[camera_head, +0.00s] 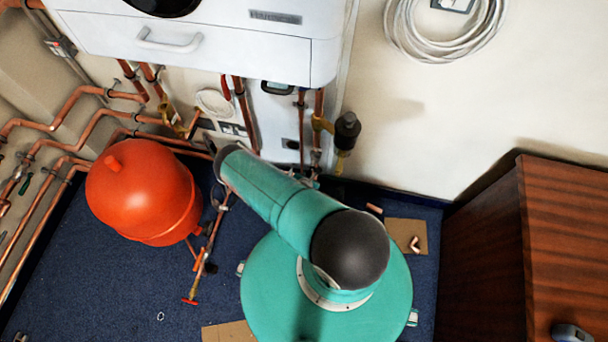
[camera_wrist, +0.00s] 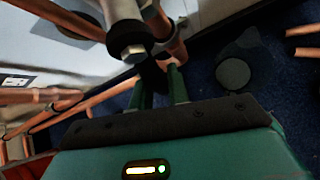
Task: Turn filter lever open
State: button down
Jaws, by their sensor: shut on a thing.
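In the wrist view my gripper (camera_wrist: 162,88) reaches up with two green fingers to the copper pipework. The fingers are closed on a dark, narrow piece (camera_wrist: 154,74), which looks like the filter lever; its outline is partly hidden by the fingers and shadow. Just left of it is a black round fitting (camera_wrist: 128,38) with a metal bolt head. A copper pipe end lies close to the right fingertip. In the head view my teal arm extends toward the pipes below the white boiler, and it hides the fingertips and the lever.
An orange tank (camera_head: 140,190) stands left of my arm. Copper pipes (camera_head: 100,120) run along the left wall. A white boiler (camera_head: 220,40) hangs above. A black-capped brass valve (camera_head: 347,130) is to the right. A wooden cabinet (camera_head: 560,240) fills the right side. Blue carpet is open at lower left.

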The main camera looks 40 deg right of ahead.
jog(key=shift+s+d+n+g+h, duration=0.55)
jog(key=shift+s+n+g+h, duration=0.15)
jog(key=shift+g, duration=0.1)
jog(key=c, duration=1.3)
grip_release()
jog(key=shift+f, duration=0.1)
jog(key=shift+c, duration=0.2)
jog(key=v, duration=1.3)
jog(key=shift+a+r, duration=0.2)
jog(key=shift+r, duration=0.1)
jog(key=shift+s, duration=0.15)
